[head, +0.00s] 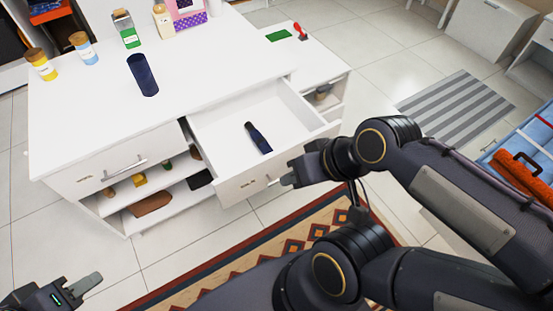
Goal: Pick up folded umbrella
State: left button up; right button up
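A dark blue slim object with a narrow neck, which looks like the folded umbrella (258,138), lies in the open white drawer (285,108). A thicker dark blue cylinder (142,75) is on the white cabinet top. I cannot tell for sure which of the two is the umbrella. My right gripper (287,172) is by the drawer's front right edge, its fingertips apart and nothing between them. My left gripper (88,292) is at the bottom left, partly cut off by the frame, away from the cabinet, with no object visible in it.
Jars (84,48), a green-labelled bottle (126,30) and a purple box (186,14) stand at the back of the cabinet top (215,55). Shelves below hold small items. A patterned rug (215,270) is in front. An open blue suitcase (530,140) is at the right.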

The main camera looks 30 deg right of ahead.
aim_at(260, 141)
jog(key=i+l+u, duration=0.1)
jog(key=l+u, duration=0.25)
jog(key=l, duration=0.2)
jog(key=l+u, duration=0.35)
jog(key=l, duration=0.2)
jog(key=l+u, duration=0.35)
jog(key=l, duration=0.25)
